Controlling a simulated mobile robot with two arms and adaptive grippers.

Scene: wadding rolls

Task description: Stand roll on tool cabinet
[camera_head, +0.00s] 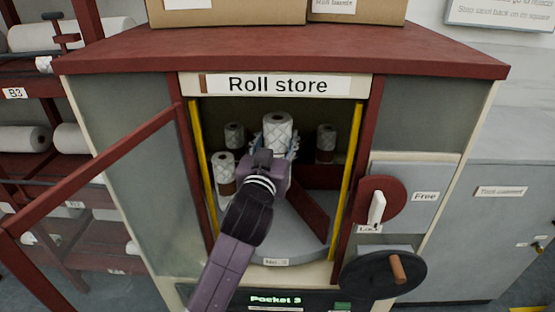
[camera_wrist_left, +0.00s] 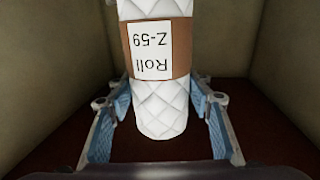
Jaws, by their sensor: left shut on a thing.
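A white quilted roll (camera_head: 277,128) stands upright inside the roll store, at the end of my left arm. My left gripper (camera_head: 273,148) is shut on this roll, with its blue fingers on either side. In the left wrist view the roll (camera_wrist_left: 160,108) has a brown band and a label that reads "Roll Z-59", upside down, and the left gripper (camera_wrist_left: 162,118) shows around its quilted end. The tool cabinet (camera_head: 490,235) seems to be the grey cabinet at the right, with a small blurred label. My right gripper is not in view.
The roll store's opening has yellow side edges (camera_head: 356,150), and a red divider (camera_head: 303,212) stands on its grey turntable (camera_head: 290,240). Other rolls stand left (camera_head: 224,168) and right (camera_head: 326,138). A lever (camera_head: 377,207) and handwheel (camera_head: 383,274) stick out at the right.

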